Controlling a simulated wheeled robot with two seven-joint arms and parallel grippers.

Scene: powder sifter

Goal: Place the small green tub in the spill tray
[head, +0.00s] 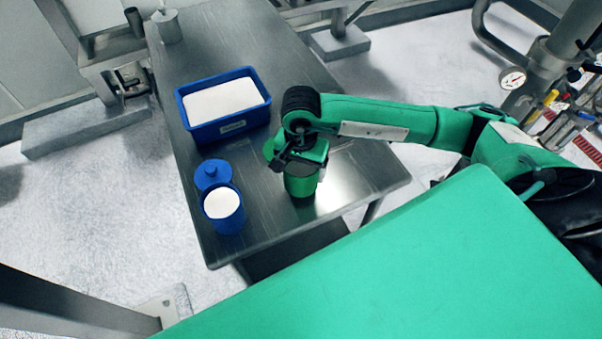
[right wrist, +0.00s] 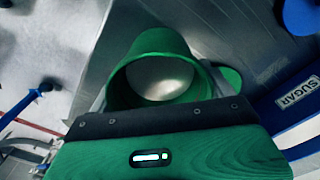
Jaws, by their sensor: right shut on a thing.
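The small green tub (head: 301,185) is under my right gripper (head: 304,160), near the front right part of the metal table. In the right wrist view the open green tub (right wrist: 133,68) sits between the two fingers, and its inside looks pale grey. My right gripper is shut on the tub. I cannot tell whether the tub's base touches the table. A flat green disc, perhaps its lid (head: 270,148), lies just behind; it also shows in the right wrist view (right wrist: 233,77). I cannot pick out a spill tray for certain. My left gripper is not in view.
A blue bin (head: 233,127) of white powder, labelled SUGAR, stands left of my right gripper. A blue tub (head: 229,222) with white contents and a blue lid (head: 212,172) are at the left edge. A metal cylinder (head: 167,27) stands far back. The table (head: 265,215) is bare at front.

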